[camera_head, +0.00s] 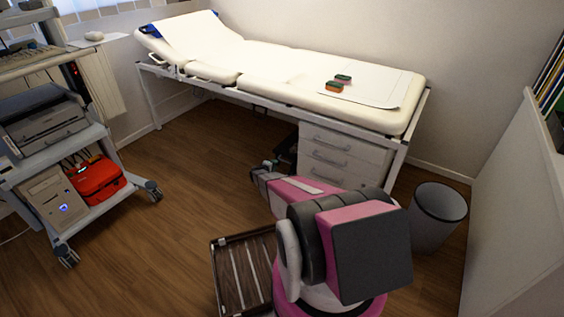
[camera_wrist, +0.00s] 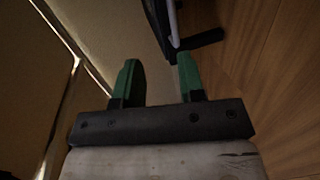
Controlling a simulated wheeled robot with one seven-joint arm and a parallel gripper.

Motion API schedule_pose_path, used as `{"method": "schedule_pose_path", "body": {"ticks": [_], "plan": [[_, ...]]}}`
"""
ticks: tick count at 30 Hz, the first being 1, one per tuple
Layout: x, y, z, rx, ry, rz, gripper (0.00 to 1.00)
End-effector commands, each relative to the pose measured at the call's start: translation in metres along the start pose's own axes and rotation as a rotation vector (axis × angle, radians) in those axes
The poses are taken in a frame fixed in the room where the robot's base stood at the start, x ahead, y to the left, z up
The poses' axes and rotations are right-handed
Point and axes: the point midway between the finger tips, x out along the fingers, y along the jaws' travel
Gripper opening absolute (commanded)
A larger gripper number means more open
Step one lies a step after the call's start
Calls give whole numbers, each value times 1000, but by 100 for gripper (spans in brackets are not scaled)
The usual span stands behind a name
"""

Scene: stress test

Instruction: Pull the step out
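A dark object that looks like the step (camera_head: 287,148) is under the bed, left of the white drawer unit, mostly hidden in shadow and behind my arm. In the wrist view, a black frame with a pale grey bar (camera_wrist: 173,24) lies just beyond the fingertips and seems to be part of it. My gripper (camera_head: 268,164) is low beside the bed, close to the dark object. In the wrist view its two green fingers (camera_wrist: 159,76) are apart with nothing clearly between them. I cannot tell whether the right finger touches the frame.
The white drawer unit (camera_head: 342,158) stands under the exam bed (camera_head: 270,65). A grey bin (camera_head: 437,217) is at the right. A slatted brown wooden piece with a metal frame (camera_head: 243,268) is in front. An equipment cart (camera_head: 75,190) stands left. The floor (camera_head: 185,200) between is clear.

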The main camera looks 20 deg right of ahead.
Motion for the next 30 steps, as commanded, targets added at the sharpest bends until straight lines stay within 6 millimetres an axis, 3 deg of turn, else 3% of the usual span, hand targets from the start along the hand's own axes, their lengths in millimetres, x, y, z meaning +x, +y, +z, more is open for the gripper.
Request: {"method": "schedule_pose_path", "body": {"ticks": [1,6,14,24,30], "plan": [[11,-14,-9,-16,20,14,36],[19,-25,-16,-39,56,35,36],[38,-24,-18,-39,56,36,36],[96,-23,-21,-39,54,36,36],[120,-21,-22,-39,56,36,36]]}}
